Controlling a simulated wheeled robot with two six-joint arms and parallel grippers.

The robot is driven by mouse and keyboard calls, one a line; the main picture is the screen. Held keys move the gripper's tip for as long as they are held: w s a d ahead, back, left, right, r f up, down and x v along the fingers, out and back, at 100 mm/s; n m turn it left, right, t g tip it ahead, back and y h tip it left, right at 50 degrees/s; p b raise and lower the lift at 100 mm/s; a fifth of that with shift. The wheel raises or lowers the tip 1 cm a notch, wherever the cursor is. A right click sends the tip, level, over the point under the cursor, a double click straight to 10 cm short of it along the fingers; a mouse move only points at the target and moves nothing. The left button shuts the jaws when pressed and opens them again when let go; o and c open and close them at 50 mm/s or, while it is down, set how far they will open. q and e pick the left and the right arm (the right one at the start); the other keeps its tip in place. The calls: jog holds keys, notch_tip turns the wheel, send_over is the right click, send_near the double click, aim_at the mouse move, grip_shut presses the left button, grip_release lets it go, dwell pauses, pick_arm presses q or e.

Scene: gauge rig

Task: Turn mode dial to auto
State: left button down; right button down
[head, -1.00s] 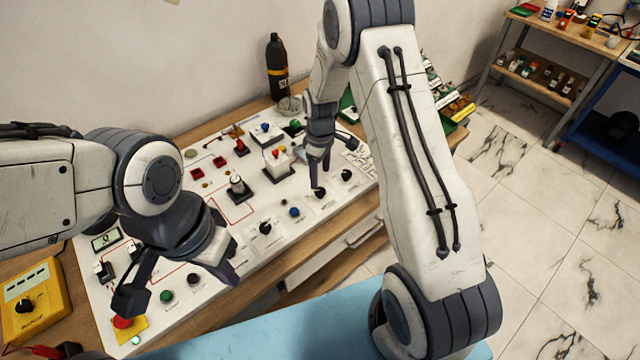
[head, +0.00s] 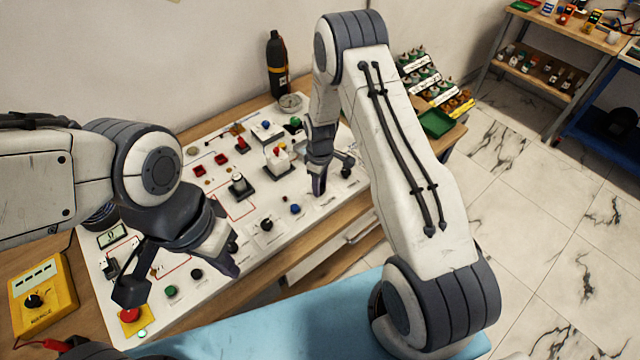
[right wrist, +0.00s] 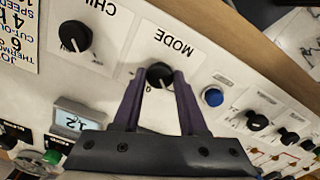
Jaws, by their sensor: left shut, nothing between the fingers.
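The mode dial (right wrist: 160,75) is a round black knob under the word MODE on a white panel (right wrist: 115,72); it shows in the right wrist view. My right gripper (right wrist: 161,80) has one purple finger on each side of the dial, very near or at its sides. I cannot tell whether they press on it. The dial's pointer and the auto mark are not clear. In the head view my right gripper (head: 319,185) hides the dial. My left gripper (head: 228,264) is shut and empty above the panel's left part.
Near the mode dial are another black dial (right wrist: 75,37), a blue button (right wrist: 212,96) and a small display (right wrist: 72,118). Levers and switches stand further back on the panel. A yellow meter box (head: 42,296) is at the left, a green tray (head: 437,123) at the right.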

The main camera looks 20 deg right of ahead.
dwell(0.3)
jog(key=m+b, duration=0.2)
jog(key=m, duration=0.2)
jog(key=shift+f+b, duration=0.1)
jog(key=shift+b, duration=0.25)
jog(key=m+b, duration=0.2)
jog(key=m, duration=0.3)
jog(key=m+b, duration=0.2)
jog(key=m, duration=0.3)
jog(key=shift+m, duration=0.4)
jog(key=m+b, duration=0.1)
jog(key=m, duration=0.3)
jog(key=shift+m, duration=0.7)
jog(key=shift+c, duration=2.2)
grip_release()
